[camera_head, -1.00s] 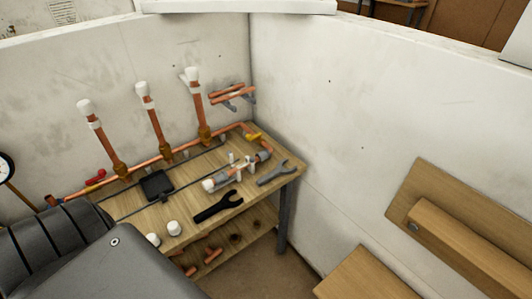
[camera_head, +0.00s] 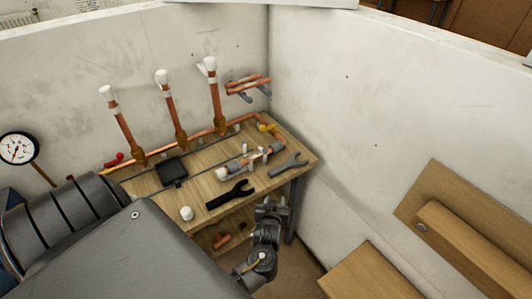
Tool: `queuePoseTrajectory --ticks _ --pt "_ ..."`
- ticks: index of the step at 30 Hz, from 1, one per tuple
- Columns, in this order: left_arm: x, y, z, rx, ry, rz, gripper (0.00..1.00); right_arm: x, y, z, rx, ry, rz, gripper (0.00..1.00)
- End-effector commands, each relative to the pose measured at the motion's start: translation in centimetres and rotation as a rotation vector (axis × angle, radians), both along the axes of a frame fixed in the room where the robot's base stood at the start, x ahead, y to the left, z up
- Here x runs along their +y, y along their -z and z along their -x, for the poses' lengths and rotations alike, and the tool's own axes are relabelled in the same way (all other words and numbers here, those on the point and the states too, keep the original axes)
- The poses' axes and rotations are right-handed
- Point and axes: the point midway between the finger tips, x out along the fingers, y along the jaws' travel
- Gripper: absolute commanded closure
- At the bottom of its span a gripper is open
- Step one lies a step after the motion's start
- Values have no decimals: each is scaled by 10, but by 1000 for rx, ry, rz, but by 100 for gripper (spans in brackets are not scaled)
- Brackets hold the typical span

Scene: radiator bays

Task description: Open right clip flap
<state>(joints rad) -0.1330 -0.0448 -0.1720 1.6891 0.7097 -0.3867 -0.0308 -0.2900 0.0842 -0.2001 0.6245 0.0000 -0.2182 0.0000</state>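My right gripper is not in view.
A black wrench (camera_head: 229,195) and a grey wrench (camera_head: 288,165) lie near the pipe piece. A white cap (camera_head: 186,213) and a black box (camera_head: 172,171) are further left. Upright copper pipes (camera_head: 170,108) stand behind. A white wall (camera_head: 390,120) bounds the right side.

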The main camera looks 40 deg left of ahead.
Motion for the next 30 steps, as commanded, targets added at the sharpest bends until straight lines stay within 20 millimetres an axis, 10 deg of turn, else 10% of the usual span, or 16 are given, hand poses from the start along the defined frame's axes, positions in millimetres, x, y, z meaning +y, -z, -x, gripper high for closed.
queuePoseTrajectory --ticks 3,30 --pt "10 -42 -8 -93 -72 23 60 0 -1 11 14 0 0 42" --pt "51 -87 -40 -320 -351 -302 60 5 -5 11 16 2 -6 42"
